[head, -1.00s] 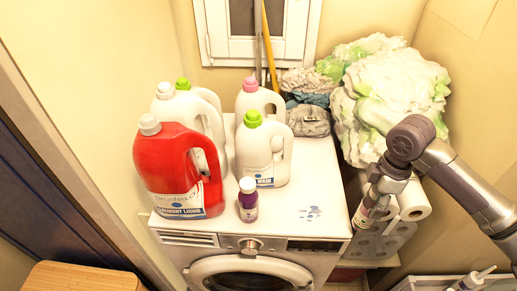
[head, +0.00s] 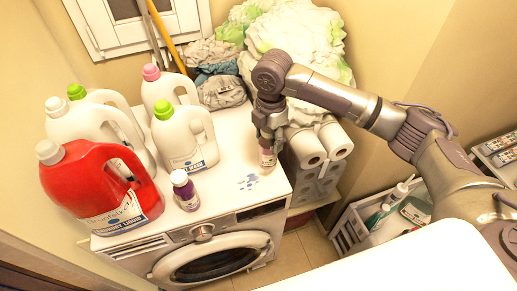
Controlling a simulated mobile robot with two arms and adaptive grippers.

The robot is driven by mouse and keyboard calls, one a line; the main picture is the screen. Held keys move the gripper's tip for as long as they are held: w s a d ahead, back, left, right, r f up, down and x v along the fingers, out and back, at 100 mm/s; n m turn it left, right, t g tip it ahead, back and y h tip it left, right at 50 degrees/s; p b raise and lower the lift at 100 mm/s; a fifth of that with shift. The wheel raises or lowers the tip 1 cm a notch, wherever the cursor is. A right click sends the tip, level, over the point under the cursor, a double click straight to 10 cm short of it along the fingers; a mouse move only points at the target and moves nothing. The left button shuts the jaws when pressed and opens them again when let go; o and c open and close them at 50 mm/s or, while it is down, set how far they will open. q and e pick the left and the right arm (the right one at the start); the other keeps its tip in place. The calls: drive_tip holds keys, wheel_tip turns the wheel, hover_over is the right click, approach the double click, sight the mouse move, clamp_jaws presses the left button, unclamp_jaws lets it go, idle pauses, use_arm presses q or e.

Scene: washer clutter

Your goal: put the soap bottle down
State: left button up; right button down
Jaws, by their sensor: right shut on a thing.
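My right gripper (head: 268,136) points down over the right side of the washer top and is shut on the soap bottle (head: 267,158), a small bottle with a pinkish label. The bottle is upright, and its upper part is hidden by the gripper. Its base is at or just above the right edge of the white washer top (head: 226,202); I cannot tell whether it touches. My left gripper is not in view.
A red detergent jug (head: 90,190), several white jugs (head: 185,140) and a small purple bottle (head: 184,190) stand on the washer's left half. Paper rolls (head: 320,150) stand right of the washer. A crate with bottles (head: 350,228) is on the floor.

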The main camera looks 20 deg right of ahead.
sight(260, 143)
drive_tip(key=a, duration=0.1)
drive_tip(key=f, duration=0.1)
drive_tip(key=a, duration=0.1)
drive_tip(key=shift+s+a+f+p, duration=0.3)
drive_tip(key=shift+a, duration=0.05)
wheel_tip(260, 143, down, 3)
drive_tip(key=shift+f+p, duration=0.15)
drive_tip(key=shift+p, duration=0.45)
drive_tip(key=shift+f, duration=0.35)
drive_tip(key=shift+f, duration=0.1)
drive_tip(key=shift+c, duration=1.8)
unclamp_jaws()
wheel_tip(260, 143, up, 11)
drive_tip(key=b, duration=0.3)
drive_tip(key=shift+r, duration=0.65)
